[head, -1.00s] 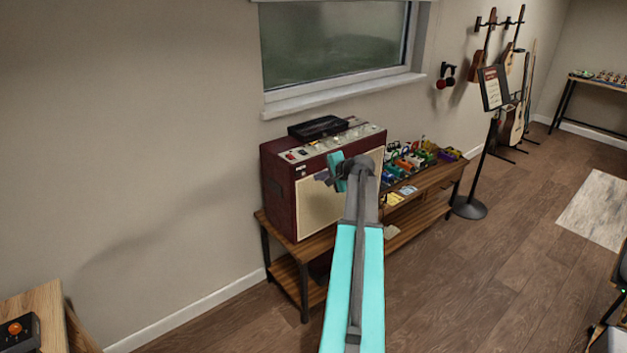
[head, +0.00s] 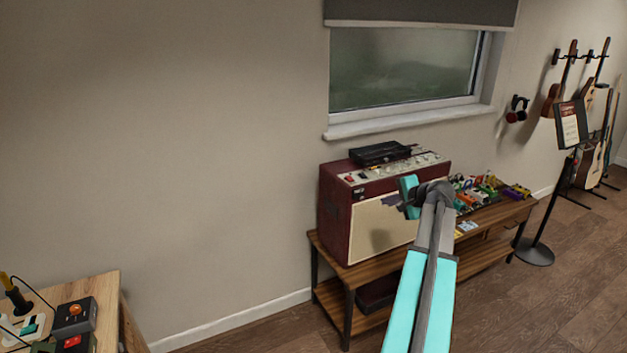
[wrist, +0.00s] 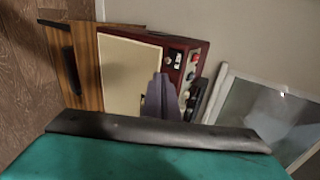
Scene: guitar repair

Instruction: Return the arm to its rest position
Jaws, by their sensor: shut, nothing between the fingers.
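My arm reaches forward from the bottom of the head view, with teal and grey links. My gripper (head: 393,202) is at its end, small and partly hidden by the wrist, in front of the red amplifier (head: 338,221) in the picture. In the wrist view the gripper (wrist: 160,96) shows as a grey shape over the amplifier's cream front (wrist: 125,75). The fingers are together and hold nothing. I cannot tell the exact gap between gripper and amplifier.
The amplifier stands on a wooden bench (head: 335,247), with a black box (head: 380,153) on top and several colourful pedals (head: 478,189) beside it. A music stand (head: 540,215) is at right. A wooden table (head: 105,290) with pedals is at lower left. Floor (head: 490,310) shows at lower right.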

